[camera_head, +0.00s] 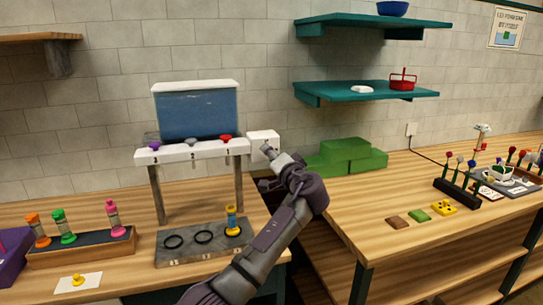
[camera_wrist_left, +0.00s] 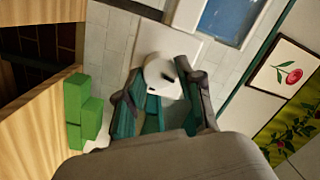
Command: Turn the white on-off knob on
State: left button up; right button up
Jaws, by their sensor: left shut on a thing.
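The white on-off knob (camera_wrist_left: 158,70) shows in the left wrist view as a round white disc with a dark mark on its face. It sits between the two fingers of my left gripper (camera_wrist_left: 166,84), which is shut on it. In the head view my left gripper (camera_head: 274,168) reaches up to the white box (camera_head: 262,136) at the right end of the dispenser's shelf. There the gripper largely hides the knob. I cannot tell exactly which way the knob is turned. My right gripper is not in view.
The dispenser has a blue tank (camera_head: 197,114) and a white shelf with three coloured knobs. A yellow-and-blue vial (camera_head: 231,219) stands on the grey base below. Green blocks (camera_head: 345,156) lie right of my gripper. A gap separates the two wooden tables.

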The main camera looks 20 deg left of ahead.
pick_arm(q)
jog(key=m+p, duration=0.2)
jog(key=m, duration=0.3)
jog(key=m+t+p, duration=0.1)
jog(key=m+p, duration=0.2)
jog(key=m, duration=0.3)
jog(key=m+h+p, duration=0.1)
jog(key=m+p, duration=0.2)
jog(key=m, duration=0.3)
jog(key=shift+s+a+f+t, duration=0.1)
jog(key=shift+f+t, duration=0.15)
jog(key=shift+t, duration=0.15)
jog(key=shift+f+p, duration=0.1)
jog(key=shift+p, duration=0.2)
jog(key=o, duration=0.9)
jog(key=shift+c, duration=0.2)
jog(key=o, duration=0.3)
